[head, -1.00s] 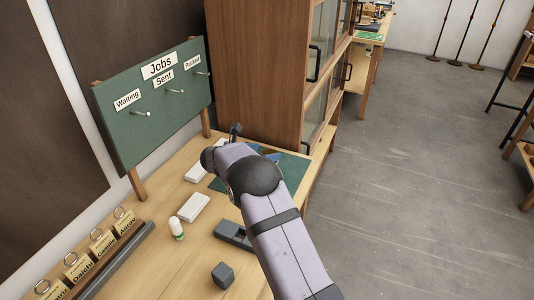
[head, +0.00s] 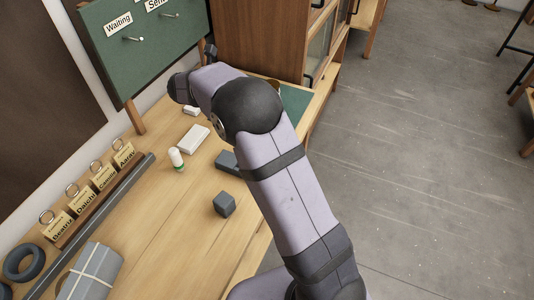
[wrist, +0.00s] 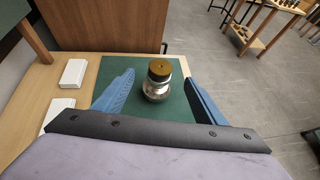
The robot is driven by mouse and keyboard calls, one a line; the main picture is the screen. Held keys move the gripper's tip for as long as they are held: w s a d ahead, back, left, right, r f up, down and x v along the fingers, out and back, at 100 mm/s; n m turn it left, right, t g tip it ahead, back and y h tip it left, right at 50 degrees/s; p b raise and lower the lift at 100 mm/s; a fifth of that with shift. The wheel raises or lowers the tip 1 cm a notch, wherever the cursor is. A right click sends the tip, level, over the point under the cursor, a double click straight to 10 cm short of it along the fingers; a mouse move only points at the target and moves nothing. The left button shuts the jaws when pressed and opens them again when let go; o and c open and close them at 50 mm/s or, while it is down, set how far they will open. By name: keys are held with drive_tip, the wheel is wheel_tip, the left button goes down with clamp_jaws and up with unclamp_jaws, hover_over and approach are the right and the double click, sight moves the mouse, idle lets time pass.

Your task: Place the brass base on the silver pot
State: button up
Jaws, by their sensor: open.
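In the wrist view, a round silver pot (wrist: 157,91) stands upright on a green mat (wrist: 130,70). The brass base (wrist: 160,69), a short round brass piece with a dark spot in its middle, sits on top of the pot. My gripper (wrist: 158,88) is open, with one blue finger to the left of the pot and one to the right. I see a gap between each finger and the pot. In the head view my arm hides the gripper and most of the mat.
White boxes (head: 194,139) lie on the wooden bench, with a small white-and-green bottle (head: 176,158) and a grey cube (head: 224,204) nearer. A green job board (head: 148,45) stands at the back left. A wooden cabinet (head: 250,40) stands behind the mat.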

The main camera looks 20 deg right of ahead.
drive_tip(key=a+r+n+t+y, duration=0.2)
drive_tip(key=a+n+t+y, duration=0.45)
drive_tip(key=n, duration=1.55)
drive_tip(key=s+a+f+n+g+y, duration=0.4)
drive_tip(key=s+n+y, duration=0.1)
drive_tip(key=s+n, duration=0.35)
drive_tip(key=s+d+f+n+g, duration=0.1)
drive_tip(key=s+f+n+g, duration=0.2)
drive_tip(key=s, duration=0.6)
drive_tip(key=s+d+f+n+g+h, duration=0.1)
drive_tip(key=s+d+f+n+g, duration=0.1)
drive_tip(key=s+n, duration=0.6)
drive_tip(key=s+d+f+n+g, duration=0.2)
drive_tip(key=s+f+n+g, duration=0.2)
drive_tip(key=s, duration=0.8)
drive_tip(key=shift+f+n+g, duration=0.35)
drive_tip(key=shift+f+n, duration=0.1)
drive_tip(key=shift+n, duration=0.2)
